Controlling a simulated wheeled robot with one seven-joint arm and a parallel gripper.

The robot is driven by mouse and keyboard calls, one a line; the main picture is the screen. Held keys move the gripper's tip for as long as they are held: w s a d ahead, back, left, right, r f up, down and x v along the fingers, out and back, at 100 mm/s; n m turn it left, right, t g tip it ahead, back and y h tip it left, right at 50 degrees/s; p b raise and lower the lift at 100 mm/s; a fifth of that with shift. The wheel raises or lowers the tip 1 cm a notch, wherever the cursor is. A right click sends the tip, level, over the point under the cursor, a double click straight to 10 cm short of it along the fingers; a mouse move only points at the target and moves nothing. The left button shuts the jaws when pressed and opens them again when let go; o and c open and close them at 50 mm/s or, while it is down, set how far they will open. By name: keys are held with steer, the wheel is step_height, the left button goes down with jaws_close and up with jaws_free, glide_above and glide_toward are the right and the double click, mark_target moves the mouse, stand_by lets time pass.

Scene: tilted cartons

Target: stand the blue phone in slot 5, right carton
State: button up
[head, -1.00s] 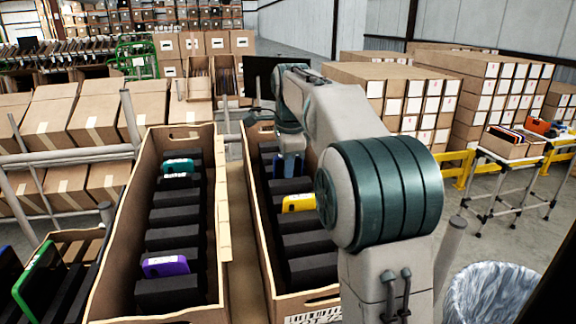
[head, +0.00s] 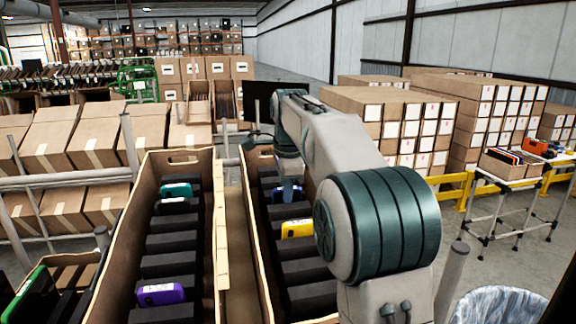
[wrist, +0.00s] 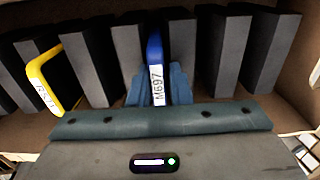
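The blue phone (wrist: 155,55) stands upright between two dark dividers, with a white label reading M697 facing my wrist. My gripper (wrist: 158,82) has a teal finger on each side of it, and both appear to touch it. In the head view my gripper (head: 288,190) is down inside the right carton (head: 262,262), near its far end. The phone is hard to make out there, and the phone's lower edge is hidden in both views. A yellow phone (head: 297,228) stands nearer in the same carton; it also shows in the wrist view (wrist: 42,75), left of the blue one.
The left carton (head: 125,235) holds a teal phone (head: 176,190) and a purple phone (head: 160,294) among black dividers. My arm covers part of the right carton's right side. Carton walls (wrist: 290,100) stand close around my gripper. A small table (head: 510,170) stands at right.

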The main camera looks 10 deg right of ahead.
steer(key=shift+o, duration=0.3)
steer(key=p+v, duration=0.1)
steer(key=v, duration=1.2)
steer(key=shift+s+r, duration=0.2)
steer(key=shift+r, duration=0.2)
steer(key=shift+r+p, duration=0.15)
steer(key=shift+p, duration=0.2)
steer(key=p+v, duration=0.6)
steer(key=shift+r+p, duration=0.3)
steer(key=shift+r, duration=0.05)
